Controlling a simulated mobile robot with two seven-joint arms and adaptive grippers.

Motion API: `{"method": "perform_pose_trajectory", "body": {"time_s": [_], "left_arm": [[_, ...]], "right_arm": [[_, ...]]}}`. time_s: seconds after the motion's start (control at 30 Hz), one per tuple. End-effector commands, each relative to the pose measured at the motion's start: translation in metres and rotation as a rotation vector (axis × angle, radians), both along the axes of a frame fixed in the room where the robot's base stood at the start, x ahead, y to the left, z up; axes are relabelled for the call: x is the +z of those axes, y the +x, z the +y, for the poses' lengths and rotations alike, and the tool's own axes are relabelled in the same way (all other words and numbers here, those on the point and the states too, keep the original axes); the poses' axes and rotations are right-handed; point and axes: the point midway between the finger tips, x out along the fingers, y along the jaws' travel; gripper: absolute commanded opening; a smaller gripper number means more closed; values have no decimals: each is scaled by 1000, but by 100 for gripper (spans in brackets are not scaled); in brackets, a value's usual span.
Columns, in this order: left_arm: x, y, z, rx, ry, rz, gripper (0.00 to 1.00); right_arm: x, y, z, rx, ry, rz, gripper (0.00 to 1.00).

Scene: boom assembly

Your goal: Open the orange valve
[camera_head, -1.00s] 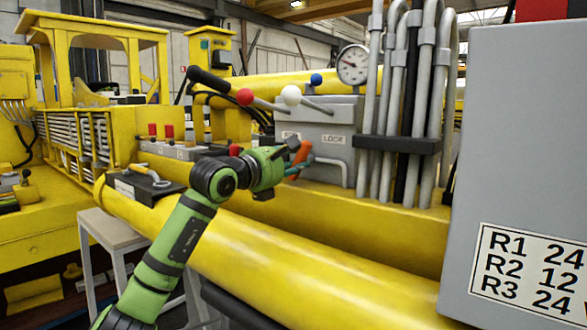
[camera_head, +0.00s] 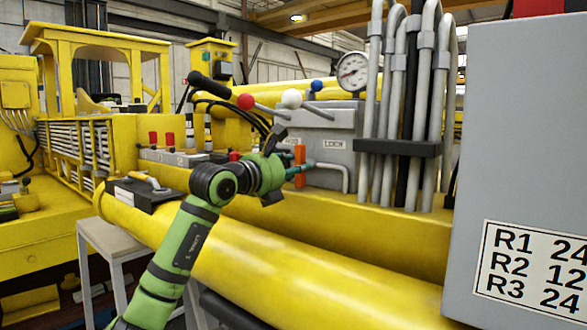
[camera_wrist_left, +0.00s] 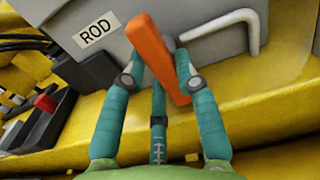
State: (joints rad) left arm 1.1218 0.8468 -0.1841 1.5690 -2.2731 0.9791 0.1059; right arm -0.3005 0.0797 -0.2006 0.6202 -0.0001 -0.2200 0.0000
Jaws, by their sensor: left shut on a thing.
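The orange valve (camera_head: 299,163) is a flat orange handle on the front of the grey control box (camera_head: 328,158). It stands about upright in the head view. In the left wrist view the orange valve (camera_wrist_left: 157,57) runs between the teal fingers, from upper left to lower right. My left gripper (camera_head: 297,172), on the green arm, is shut on the handle. In the left wrist view the left gripper (camera_wrist_left: 160,82) has fingers on both sides of it. The valve's stem is mostly hidden. My right gripper is not in view.
A grey bent pipe (camera_head: 335,168) comes out of the box just right of the valve. Levers with red, white and blue knobs stand above. Vertical grey hoses (camera_head: 396,100) and a large grey cabinet (camera_head: 525,150) are to the right. A yellow boom (camera_head: 300,260) lies below.

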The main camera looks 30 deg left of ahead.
Motion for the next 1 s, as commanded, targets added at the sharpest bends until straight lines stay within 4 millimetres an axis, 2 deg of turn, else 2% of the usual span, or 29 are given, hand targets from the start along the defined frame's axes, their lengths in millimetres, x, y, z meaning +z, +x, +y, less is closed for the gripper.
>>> {"method": "perform_pose_trajectory", "body": {"time_s": [0.27,0.3,0.33,0.37,0.77,0.87,1.0], "left_arm": [[4,-1,1,0,-8,-9,0],[4,-1,1,0,-8,-9,38],[4,-1,1,0,-7,-10,50],[4,-1,1,0,-7,-9,54],[1,-5,1,1,-2,-3,54],[1,-17,3,3,-1,-3,54],[0,-45,5,4,3,-2,54]], "right_arm": [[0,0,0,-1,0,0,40],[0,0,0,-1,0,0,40],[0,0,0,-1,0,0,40],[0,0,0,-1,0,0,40],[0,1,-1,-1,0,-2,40],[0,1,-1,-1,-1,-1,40],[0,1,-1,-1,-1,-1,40]]}}
